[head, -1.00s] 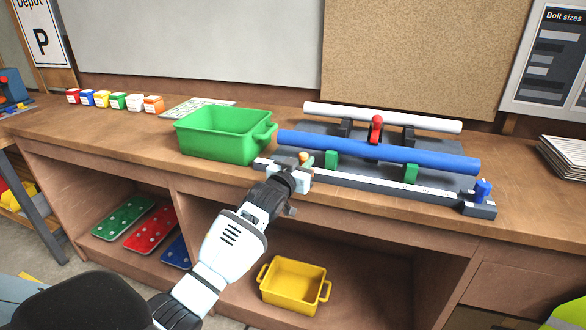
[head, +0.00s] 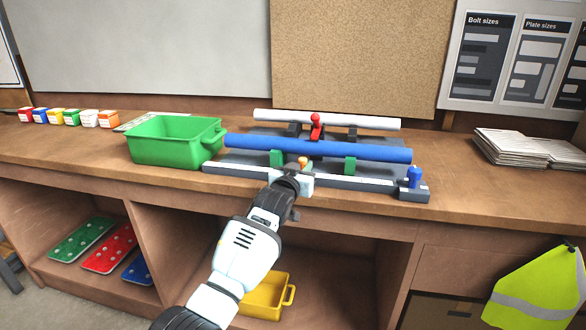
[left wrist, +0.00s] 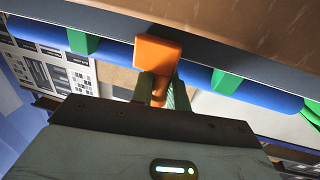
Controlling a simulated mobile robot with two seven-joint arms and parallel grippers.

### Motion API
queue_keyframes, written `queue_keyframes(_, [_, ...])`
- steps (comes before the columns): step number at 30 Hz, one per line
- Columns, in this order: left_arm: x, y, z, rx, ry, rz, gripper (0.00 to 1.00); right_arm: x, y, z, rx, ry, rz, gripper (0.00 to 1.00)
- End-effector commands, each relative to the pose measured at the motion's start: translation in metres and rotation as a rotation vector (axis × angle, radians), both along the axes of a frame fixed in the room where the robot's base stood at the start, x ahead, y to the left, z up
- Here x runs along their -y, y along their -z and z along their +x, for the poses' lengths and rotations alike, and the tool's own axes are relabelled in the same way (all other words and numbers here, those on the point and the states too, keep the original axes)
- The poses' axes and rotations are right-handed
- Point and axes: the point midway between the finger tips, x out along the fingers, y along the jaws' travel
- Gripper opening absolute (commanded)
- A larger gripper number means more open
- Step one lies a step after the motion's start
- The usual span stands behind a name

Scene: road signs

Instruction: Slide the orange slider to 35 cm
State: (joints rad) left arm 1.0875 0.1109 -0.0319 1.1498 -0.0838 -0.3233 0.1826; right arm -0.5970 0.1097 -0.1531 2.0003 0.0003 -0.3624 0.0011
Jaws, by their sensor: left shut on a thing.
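The orange slider (head: 303,161) is on the long white-topped rail (head: 352,182) at the front of the bench fixture, a little left of the rail's middle. My left gripper (head: 298,172) is at the rail, shut on the slider. In the left wrist view the slider's orange block (left wrist: 158,54) sticks out beyond the fingers (left wrist: 157,88). The scale marks are too small to read. My arm comes up from below in front of the rail. My right gripper is not in view.
A blue tube (head: 370,151) on green supports runs just behind the rail. A blue knob (head: 414,177) stands at the rail's right end. A green bin (head: 165,153) is close to its left end. Stacked papers (head: 510,148) lie further right.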

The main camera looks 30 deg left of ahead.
Motion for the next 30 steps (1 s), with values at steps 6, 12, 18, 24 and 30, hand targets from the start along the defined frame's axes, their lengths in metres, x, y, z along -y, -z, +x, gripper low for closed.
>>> queue_keyframes(6, [0.031, 0.003, 0.007, -0.004, 0.002, -0.003, 0.0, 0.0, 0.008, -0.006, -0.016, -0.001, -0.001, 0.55])
queue_keyframes(12, [0.049, 0.002, 0.012, -0.003, 0.001, -0.003, 0.0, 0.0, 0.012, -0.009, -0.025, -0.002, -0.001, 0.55])
queue_keyframes(18, [0.056, 0.002, 0.013, -0.003, 0.0, -0.001, 0.0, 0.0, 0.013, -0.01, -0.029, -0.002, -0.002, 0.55])
queue_keyframes(24, [0.056, 0.002, 0.013, -0.003, 0.0, 0.0, 0.0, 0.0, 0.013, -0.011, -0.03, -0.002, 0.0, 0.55])
queue_keyframes(30, [0.056, 0.001, 0.013, -0.003, 0.0, 0.0, 0.28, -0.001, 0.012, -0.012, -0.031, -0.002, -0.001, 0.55])
